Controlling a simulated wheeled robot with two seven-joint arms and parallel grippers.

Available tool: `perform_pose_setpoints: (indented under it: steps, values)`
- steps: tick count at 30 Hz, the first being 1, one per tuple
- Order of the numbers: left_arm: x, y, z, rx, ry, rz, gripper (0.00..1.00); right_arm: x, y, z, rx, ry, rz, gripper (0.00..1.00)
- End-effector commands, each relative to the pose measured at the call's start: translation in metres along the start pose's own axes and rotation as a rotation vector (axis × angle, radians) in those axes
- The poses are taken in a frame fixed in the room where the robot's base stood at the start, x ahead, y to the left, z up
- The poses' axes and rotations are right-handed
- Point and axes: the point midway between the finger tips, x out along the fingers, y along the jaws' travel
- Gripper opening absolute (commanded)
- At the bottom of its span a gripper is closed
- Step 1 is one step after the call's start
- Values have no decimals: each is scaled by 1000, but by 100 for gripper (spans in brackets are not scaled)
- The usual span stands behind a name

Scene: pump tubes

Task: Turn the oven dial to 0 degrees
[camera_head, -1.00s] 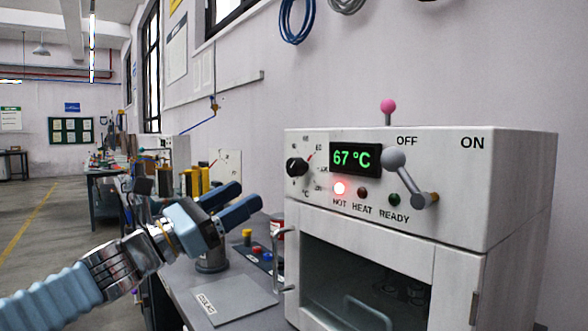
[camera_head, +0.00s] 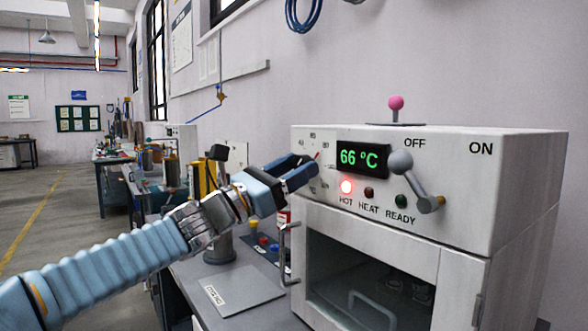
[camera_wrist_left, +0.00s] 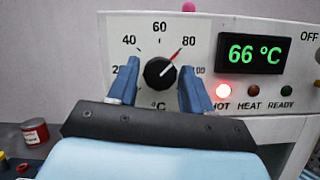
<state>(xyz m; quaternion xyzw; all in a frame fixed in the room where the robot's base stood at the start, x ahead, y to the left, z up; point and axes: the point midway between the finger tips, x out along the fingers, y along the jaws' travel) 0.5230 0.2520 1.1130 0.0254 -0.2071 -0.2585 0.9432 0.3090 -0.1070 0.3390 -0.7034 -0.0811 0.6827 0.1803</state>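The white oven (camera_head: 400,230) stands at the right in the head view. Its display (camera_head: 363,158) reads 66 °C in green. My left gripper (camera_head: 307,168) is in front of the dial and hides it in the head view. In the left wrist view the black dial (camera_wrist_left: 159,73) shows between the two open fingers (camera_wrist_left: 158,82), with a gap on both sides. Its red pointer points up and right, between 60 and 80, close to 80. The scale shows 20, 40, 60, 80 and 100. My right gripper is not in view.
The red HOT lamp (camera_head: 347,187) is lit; the HEAT and READY lamps are dark. A lever with a grey knob (camera_head: 400,162) is under OFF. A grey plate (camera_head: 232,291) lies on the bench. A red can (camera_wrist_left: 33,131) stands left of the oven.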

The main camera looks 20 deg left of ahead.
Motion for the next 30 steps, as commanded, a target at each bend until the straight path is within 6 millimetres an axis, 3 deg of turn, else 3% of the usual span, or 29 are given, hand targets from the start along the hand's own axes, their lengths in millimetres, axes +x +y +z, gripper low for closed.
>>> perform_pose_setpoints:
  steps: [1,8,19,30]
  values:
    - [0,0,0,0,0,0,41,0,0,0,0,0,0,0]
    - [0,0,0,0,0,0,7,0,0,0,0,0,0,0]
    - [-2,0,-2,-60,2,27,7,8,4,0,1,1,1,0]
    - [-2,-2,-1,-325,9,137,7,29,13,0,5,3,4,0]
